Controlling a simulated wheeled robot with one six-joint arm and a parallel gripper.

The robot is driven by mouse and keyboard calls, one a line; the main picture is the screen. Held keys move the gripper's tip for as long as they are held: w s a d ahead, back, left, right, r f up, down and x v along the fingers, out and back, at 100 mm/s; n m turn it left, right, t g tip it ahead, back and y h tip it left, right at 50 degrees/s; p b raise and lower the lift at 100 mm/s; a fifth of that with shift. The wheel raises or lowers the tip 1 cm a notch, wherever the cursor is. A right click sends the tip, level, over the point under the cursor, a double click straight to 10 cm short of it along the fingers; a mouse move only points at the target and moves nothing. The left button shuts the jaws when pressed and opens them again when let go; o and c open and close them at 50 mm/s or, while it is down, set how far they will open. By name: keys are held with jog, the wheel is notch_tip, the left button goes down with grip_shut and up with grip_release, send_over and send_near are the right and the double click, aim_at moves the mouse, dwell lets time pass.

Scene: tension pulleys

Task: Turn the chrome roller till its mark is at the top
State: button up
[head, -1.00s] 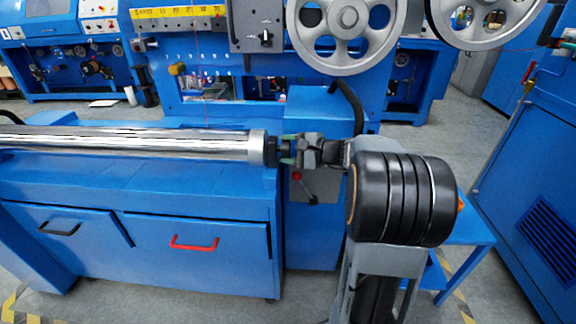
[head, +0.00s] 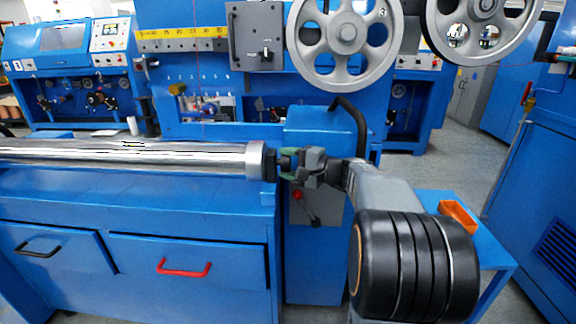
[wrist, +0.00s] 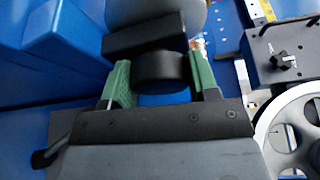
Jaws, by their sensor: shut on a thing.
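The chrome roller (head: 120,154) lies level across the left half of the head view, with a grey end collar (head: 256,160) and a black end piece (head: 270,164) at its right end. My gripper (head: 287,164) is at this right end, its green fingers on either side of the roller's black end knob. In the wrist view my gripper (wrist: 162,82) is shut on the black knob (wrist: 160,70), and the grey roller end (wrist: 155,14) lies beyond it. I cannot make out the roller's mark in either view.
A blue cabinet (head: 120,215) with a red-handled drawer stands below the roller. A small lever with a red knob (head: 297,195) is just below my gripper. Large grey pulleys (head: 345,38) hang above. An orange tray (head: 458,216) sits on a blue table at right.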

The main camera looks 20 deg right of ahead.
jog(key=o, duration=0.9)
jog(key=p+v, duration=0.3)
jog(key=v, duration=1.1)
jog(key=shift+p, duration=0.4)
jog(key=shift+w+a+r, duration=0.1)
jog(key=shift+r, duration=0.05)
